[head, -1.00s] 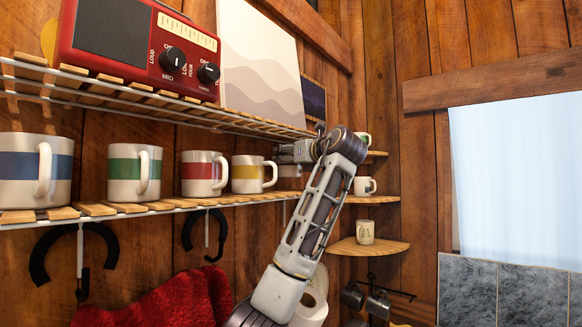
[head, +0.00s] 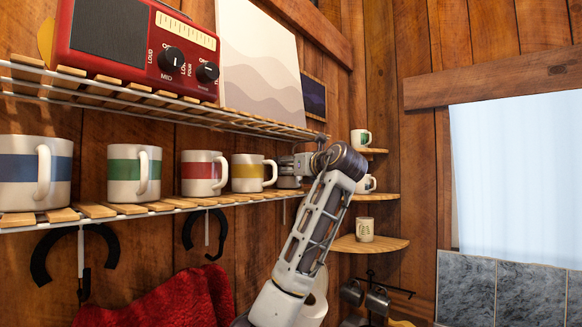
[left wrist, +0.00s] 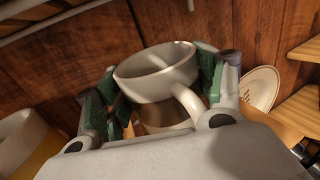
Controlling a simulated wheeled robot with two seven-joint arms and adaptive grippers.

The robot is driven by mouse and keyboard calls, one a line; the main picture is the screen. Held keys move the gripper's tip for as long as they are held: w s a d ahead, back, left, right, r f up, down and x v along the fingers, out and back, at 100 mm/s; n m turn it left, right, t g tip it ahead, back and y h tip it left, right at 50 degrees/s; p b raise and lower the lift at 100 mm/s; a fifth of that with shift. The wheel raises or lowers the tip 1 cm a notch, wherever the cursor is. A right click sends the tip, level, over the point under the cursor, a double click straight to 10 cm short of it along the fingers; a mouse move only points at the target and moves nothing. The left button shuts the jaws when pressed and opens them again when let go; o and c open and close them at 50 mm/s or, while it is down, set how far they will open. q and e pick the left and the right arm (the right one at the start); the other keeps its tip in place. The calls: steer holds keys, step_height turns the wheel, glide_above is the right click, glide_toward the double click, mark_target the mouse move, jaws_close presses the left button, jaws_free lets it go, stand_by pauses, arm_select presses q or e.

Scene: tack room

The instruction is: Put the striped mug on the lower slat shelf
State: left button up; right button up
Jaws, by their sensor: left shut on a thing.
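My left gripper (left wrist: 160,100) is shut around a white mug (left wrist: 160,72) in the left wrist view. Its green-padded fingers lie on both sides, and its handle points toward the camera. A darker brownish band shows low on it, partly hidden by the gripper. In the head view my left gripper (head: 292,165) is at the right end of the lower slat shelf (head: 165,204), just right of the yellow-striped mug. My right gripper is not in view.
Blue (head: 22,170), green (head: 124,172), red (head: 197,173) and yellow-striped (head: 246,173) mugs line the lower shelf. The upper slat shelf (head: 150,98) close above holds a red radio (head: 140,45). Corner shelves (head: 372,245) with cups stand to the right.

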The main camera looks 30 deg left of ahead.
arm_select(q)
steer(key=shift+f, duration=0.15)
steer(key=o, duration=1.2)
steer(key=shift+d, duration=0.2)
steer(key=shift+b+v, duration=2)
steer(key=shift+v, duration=3.9)
steer(key=shift+s, duration=0.1)
